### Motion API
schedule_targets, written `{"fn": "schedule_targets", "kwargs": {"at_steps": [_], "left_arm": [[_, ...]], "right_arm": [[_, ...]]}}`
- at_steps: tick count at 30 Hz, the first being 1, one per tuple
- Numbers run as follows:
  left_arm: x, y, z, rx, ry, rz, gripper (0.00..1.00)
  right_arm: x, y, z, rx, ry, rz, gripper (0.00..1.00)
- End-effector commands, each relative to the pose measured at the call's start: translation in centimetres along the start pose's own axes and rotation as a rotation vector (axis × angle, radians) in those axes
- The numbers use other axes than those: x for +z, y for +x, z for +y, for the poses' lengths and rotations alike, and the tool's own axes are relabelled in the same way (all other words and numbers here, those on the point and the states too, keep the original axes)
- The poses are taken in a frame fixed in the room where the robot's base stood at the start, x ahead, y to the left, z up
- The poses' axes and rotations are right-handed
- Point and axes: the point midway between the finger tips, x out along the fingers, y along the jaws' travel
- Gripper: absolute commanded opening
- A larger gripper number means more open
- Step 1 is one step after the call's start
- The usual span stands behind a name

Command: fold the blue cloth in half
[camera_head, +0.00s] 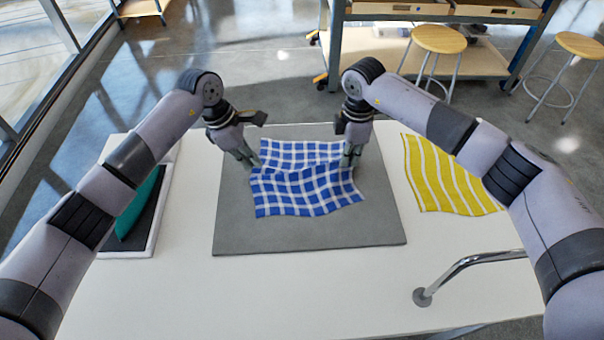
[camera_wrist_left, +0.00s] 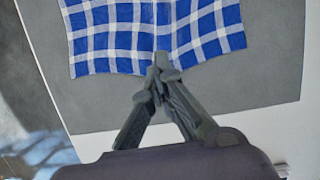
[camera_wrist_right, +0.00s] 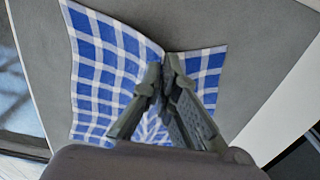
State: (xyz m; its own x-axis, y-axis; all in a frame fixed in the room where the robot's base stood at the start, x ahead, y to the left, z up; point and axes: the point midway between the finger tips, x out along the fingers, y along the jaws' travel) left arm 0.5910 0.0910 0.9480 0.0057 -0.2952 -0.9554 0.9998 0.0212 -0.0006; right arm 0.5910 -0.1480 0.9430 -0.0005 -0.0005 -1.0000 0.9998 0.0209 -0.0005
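The blue cloth (camera_head: 305,192), checked with white lines, lies spread on a grey mat (camera_head: 310,234). A raised ridge crosses its middle from one gripper to the other. My left gripper (camera_head: 252,162) is at the cloth's left edge; in the left wrist view its fingertips (camera_wrist_left: 162,68) are together, pinching the cloth's edge. My right gripper (camera_head: 349,160) is at the right edge; in the right wrist view its fingertips (camera_wrist_right: 167,66) close on the edge at a crease. The cloth also shows in the left wrist view (camera_wrist_left: 110,38) and right wrist view (camera_wrist_right: 100,65).
A yellow striped cloth (camera_head: 447,178) lies on the white table (camera_head: 330,290) to the right. A tray (camera_head: 150,235) with a teal item stands at the left, partly behind my left arm. A metal tap-like bar (camera_head: 465,267) rises at the front right.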

Motion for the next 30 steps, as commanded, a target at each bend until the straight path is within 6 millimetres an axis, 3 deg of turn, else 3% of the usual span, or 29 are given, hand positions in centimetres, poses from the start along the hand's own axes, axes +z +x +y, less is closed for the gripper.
{"fn": "schedule_targets", "kwargs": {"at_steps": [23, 30], "left_arm": [[0.01, 0.00, 0.00, 0.000, 0.000, 0.000, 0.50], [0.01, 0.00, 0.00, 0.000, 0.000, 0.000, 0.50]], "right_arm": [[-0.01, -0.01, 0.01, 0.000, 0.000, 0.000, 0.00], [-0.01, -0.01, 0.01, 0.000, 0.000, 0.000, 0.03]]}}
